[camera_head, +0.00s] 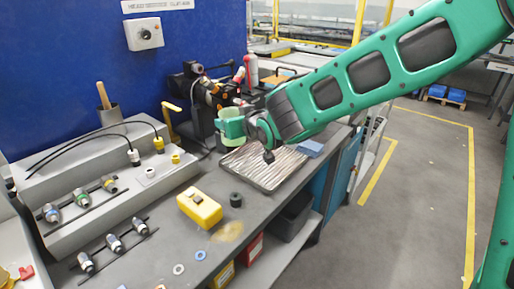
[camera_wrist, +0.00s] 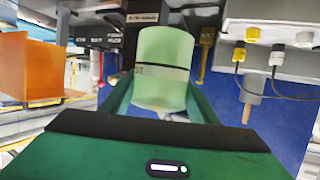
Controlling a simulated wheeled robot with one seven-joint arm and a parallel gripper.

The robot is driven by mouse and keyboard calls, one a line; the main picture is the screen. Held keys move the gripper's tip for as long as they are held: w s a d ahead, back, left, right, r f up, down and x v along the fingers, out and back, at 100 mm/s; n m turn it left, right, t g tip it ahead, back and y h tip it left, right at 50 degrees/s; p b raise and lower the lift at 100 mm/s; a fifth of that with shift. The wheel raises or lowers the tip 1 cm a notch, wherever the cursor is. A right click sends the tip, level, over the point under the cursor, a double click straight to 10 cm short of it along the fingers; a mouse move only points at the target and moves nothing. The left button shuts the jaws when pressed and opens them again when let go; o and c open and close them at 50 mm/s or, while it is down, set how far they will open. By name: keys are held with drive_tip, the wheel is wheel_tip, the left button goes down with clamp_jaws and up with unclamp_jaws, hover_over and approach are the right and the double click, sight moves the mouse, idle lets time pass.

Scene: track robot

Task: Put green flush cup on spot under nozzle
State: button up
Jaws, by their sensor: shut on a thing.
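The green flush cup (camera_head: 231,128) is held above the bench near the back edge of the metal tray, and looks roughly upright. My gripper (camera_head: 246,126) is shut on it. In the wrist view the pale green cup (camera_wrist: 162,72) with a dark band fills the space between the two green fingers of my gripper (camera_wrist: 160,95). A dark machine (camera_head: 204,98) stands just behind and left of the cup. I cannot make out the nozzle or the spot under it clearly, as the cup and arm cover part of that area.
A ribbed metal tray (camera_head: 262,170) lies on the bench below my gripper. A yellow box (camera_head: 199,208) and a small dark cylinder (camera_head: 236,200) are in front of it. A grey fixture (camera_head: 100,190) with connectors is at left. A yellow lever (camera_head: 171,107) stands beside the machine.

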drive_tip(key=shift+w+d+f, duration=1.15)
drive_tip(key=shift+f, duration=0.55)
drive_tip(key=shift+w+d+f, duration=1.2)
drive_tip(key=shift+f, duration=0.45)
drive_tip(key=shift+w+d+f, duration=1.15)
drive_tip(key=shift+f, duration=0.55)
drive_tip(key=o, duration=1)
drive_tip(key=shift+o, duration=0.2)
drive_tip(key=shift+s+r, duration=0.1)
drive_tip(key=v, duration=1.2)
